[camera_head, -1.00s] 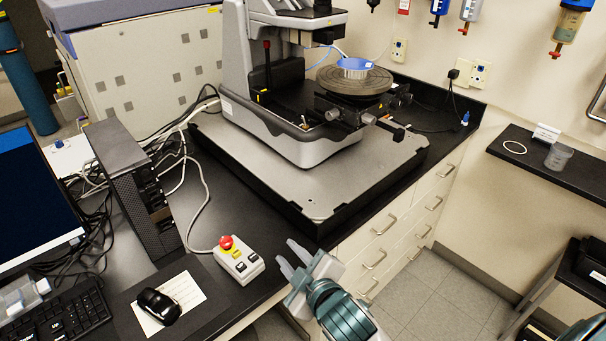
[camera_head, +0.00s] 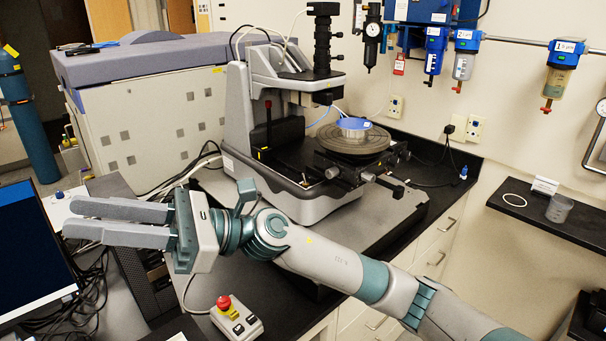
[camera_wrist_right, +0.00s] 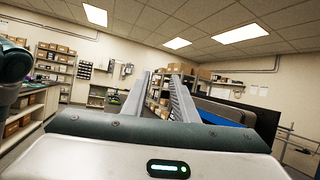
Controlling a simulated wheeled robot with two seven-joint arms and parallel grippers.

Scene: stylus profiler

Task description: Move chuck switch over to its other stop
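I cannot tell whether this lever is the chuck switch, as no label is readable. My right gripper (camera_head: 68,218) points left, in front of the cabinet and well away from the profiler. Its two grey fingers are apart with nothing between them, also in the wrist view (camera_wrist_right: 161,76). My left gripper is not in view.
My right forearm crosses in front of the profiler's base. A control box with a red button (camera_head: 237,316) sits at the bench front. A computer tower (camera_head: 140,255) and a monitor (camera_head: 30,250) stand left. Regulators (camera_head: 433,50) hang on the back wall.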

